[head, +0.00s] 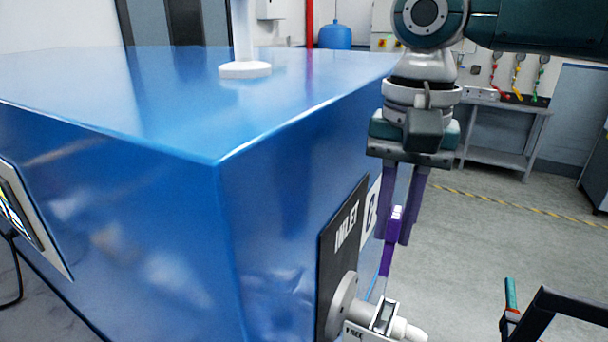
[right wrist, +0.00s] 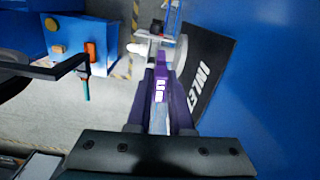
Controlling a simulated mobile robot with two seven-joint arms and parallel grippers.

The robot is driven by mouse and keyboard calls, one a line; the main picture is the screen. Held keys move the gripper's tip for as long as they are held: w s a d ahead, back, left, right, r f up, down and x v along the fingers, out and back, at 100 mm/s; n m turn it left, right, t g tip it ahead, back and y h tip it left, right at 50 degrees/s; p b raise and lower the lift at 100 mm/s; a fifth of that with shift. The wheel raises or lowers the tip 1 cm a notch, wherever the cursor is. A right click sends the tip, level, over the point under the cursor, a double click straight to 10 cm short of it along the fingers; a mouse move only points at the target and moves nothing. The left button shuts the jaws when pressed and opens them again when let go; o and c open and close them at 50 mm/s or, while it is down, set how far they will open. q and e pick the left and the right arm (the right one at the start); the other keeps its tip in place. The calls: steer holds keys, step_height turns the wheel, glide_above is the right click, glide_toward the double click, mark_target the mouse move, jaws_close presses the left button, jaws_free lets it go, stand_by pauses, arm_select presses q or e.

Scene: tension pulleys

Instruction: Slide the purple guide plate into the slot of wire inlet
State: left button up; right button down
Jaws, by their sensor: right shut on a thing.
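The purple guide plate (head: 388,255) is upright between the fingers of my right gripper (head: 398,222), which is shut on it. In the right wrist view the plate (right wrist: 160,92) shows white marks on its face, between the purple fingers. The wire inlet (head: 352,312) is a grey-white fitting sticking out of the side of the blue machine, with a slot (head: 384,317) in its top. The plate's lower end is above the slot in the head view; I cannot tell how well they line up. In the right wrist view the inlet (right wrist: 150,36) is beyond the fingertips. My left gripper is not in view.
The blue machine (head: 270,220) fills the left and centre, with a black INLET sign (head: 343,245) close beside the plate. A dark bar with a red and teal handle (head: 510,300) is at lower right. Open grey floor (head: 490,240) lies to the right.

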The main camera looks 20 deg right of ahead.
arm_select(q)
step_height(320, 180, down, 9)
steer(key=b, duration=0.8)
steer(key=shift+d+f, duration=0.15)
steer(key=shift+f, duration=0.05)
arm_select(e)
step_height(320, 180, down, 11)
steer(key=d+m, duration=0.1)
steer(key=d, duration=0.1)
steer(key=shift+w+d, duration=0.2)
steer(key=shift+w, duration=0.1)
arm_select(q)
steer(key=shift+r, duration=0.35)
arm_select(e)
steer(key=shift+f, duration=0.2)
arm_select(q)
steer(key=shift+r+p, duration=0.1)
steer(key=shift+p, duration=0.25)
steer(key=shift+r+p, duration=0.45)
arm_select(e)
steer(key=shift+r, duration=0.1)
arm_select(q)
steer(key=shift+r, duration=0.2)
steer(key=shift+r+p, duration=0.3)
steer(key=shift+p, duration=0.15)
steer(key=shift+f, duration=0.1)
arm_select(e)
steer(key=shift+f, duration=0.2)
